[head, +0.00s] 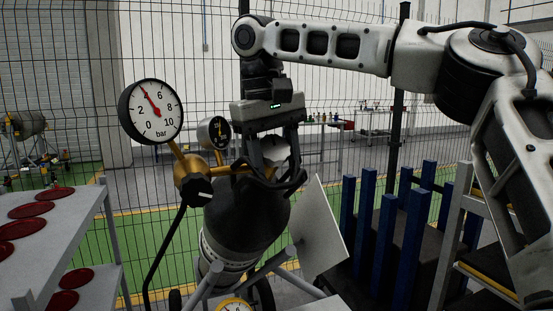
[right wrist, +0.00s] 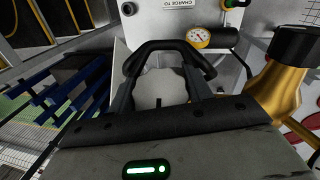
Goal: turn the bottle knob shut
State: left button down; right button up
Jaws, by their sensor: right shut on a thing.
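The dark gas bottle (head: 245,215) stands upright or nearly so at the middle of the head view, with brass fittings on top. The bottle knob (head: 274,150) is pale grey and round; in the right wrist view the knob (right wrist: 160,88) sits between the dark fingers. My right gripper (head: 278,176) comes down from above and is shut on the knob; the fingers hide part of it. A large white gauge (head: 152,110) in bar has its red needle pointing up and left. A smaller dark gauge (head: 214,132) is beside the gripper. My left gripper is not in view.
A black regulator knob (head: 194,190) on brass is close left of the gripper, with a dark hose below. A white panel (head: 320,230) and blue posts (head: 385,235) stand at right. A shelf with red discs (head: 30,210) is at left. Wire fencing runs behind.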

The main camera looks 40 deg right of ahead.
jog(key=shift+f, duration=0.1)
dwell(0.3)
jog(key=o, duration=1)
jog(key=shift+c, duration=0.2)
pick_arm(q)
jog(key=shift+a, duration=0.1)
